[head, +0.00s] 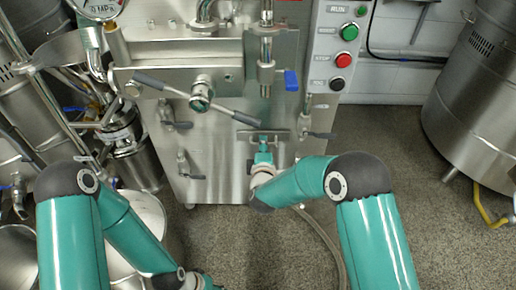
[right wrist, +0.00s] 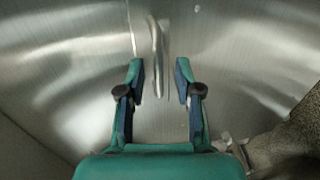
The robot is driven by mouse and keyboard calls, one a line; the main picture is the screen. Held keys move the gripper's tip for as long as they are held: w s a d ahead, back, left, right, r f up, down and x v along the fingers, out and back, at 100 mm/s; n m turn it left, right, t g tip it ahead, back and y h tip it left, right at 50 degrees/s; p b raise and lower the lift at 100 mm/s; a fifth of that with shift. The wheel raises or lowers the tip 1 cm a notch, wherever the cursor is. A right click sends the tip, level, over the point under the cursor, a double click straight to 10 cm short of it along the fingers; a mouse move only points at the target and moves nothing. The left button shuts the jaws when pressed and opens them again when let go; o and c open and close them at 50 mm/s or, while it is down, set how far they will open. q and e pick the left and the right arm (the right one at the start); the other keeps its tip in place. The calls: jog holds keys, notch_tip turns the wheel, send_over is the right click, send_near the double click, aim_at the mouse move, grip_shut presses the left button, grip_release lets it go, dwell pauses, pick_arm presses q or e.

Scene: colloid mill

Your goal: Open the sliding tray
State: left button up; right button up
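A steel bar handle (right wrist: 158,45) stands out from a brushed steel panel (right wrist: 220,40) in the right wrist view. I take it to be the sliding tray's handle; the tray's edges cannot be made out. In the head view a small bracket-like handle (head: 278,133) shows low on the machine front. My right gripper (head: 263,144) is just in front of it. In the right wrist view the right gripper (right wrist: 160,78) is open, with the bar ahead of the gap between its fingers and nothing held. My left arm runs out of the bottom of the head view, its gripper hidden.
The machine front (head: 225,165) carries a long crossbar lever (head: 198,100), small valves (head: 185,165) and a blue-handled valve (head: 291,80). A button panel (head: 338,50) is at its right. A steel vat (head: 475,100) stands far right. A hose (head: 325,240) lies on the floor.

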jog(key=shift+w, duration=0.35)
grip_shut()
jog(key=shift+f, duration=0.1)
